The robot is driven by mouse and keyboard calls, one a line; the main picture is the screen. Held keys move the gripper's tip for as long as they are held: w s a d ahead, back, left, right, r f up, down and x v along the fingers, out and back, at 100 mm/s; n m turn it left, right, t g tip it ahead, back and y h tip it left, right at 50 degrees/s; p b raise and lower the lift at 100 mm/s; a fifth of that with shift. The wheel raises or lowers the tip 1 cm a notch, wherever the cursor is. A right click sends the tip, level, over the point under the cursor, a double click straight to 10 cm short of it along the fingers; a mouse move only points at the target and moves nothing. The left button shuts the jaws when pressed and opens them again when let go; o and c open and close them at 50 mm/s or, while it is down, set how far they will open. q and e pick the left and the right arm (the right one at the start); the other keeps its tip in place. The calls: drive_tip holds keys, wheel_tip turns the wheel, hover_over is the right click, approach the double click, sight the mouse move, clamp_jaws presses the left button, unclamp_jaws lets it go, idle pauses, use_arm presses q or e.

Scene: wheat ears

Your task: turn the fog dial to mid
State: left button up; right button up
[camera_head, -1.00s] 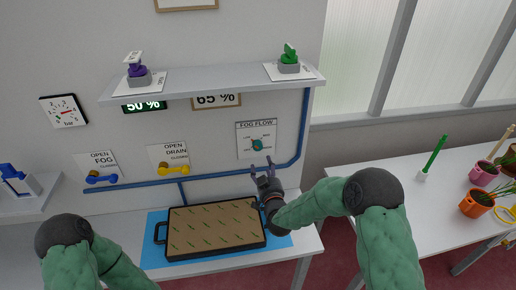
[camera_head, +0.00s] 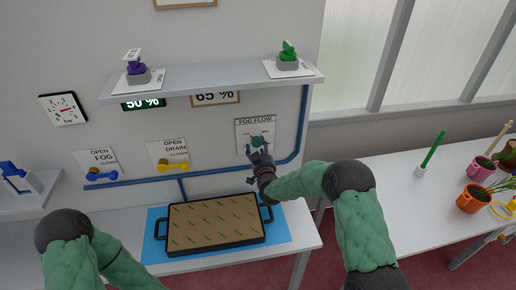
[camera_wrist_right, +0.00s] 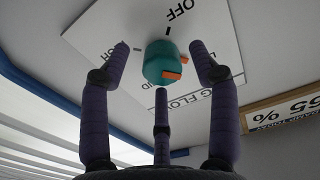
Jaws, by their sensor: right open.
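The fog dial (camera_head: 257,138) is a round teal knob on the white FOG FLOW plate (camera_head: 242,136) on the wall. In the right wrist view, the dial (camera_wrist_right: 158,58) has orange marks on its lower right side, away from the OFF label. Its exact setting is hard to read. My right gripper (camera_head: 258,150) is open just in front of the plate. In the right wrist view its dark fingers (camera_wrist_right: 160,65) spread around the dial with gaps visible beside it; contact cannot be told. My left arm shows at lower left, but its gripper is out of view.
A blue pipe (camera_head: 225,172) runs below the dial and up its right side. A shelf (camera_head: 215,80) juts out above. A black tray (camera_head: 215,245) sits on a blue mat (camera_head: 155,252) below. Blue (camera_head: 102,175) and yellow (camera_head: 173,167) valve handles are further left.

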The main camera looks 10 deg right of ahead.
drive_tip(key=shift+f, duration=0.1)
drive_tip(key=c, duration=1.1)
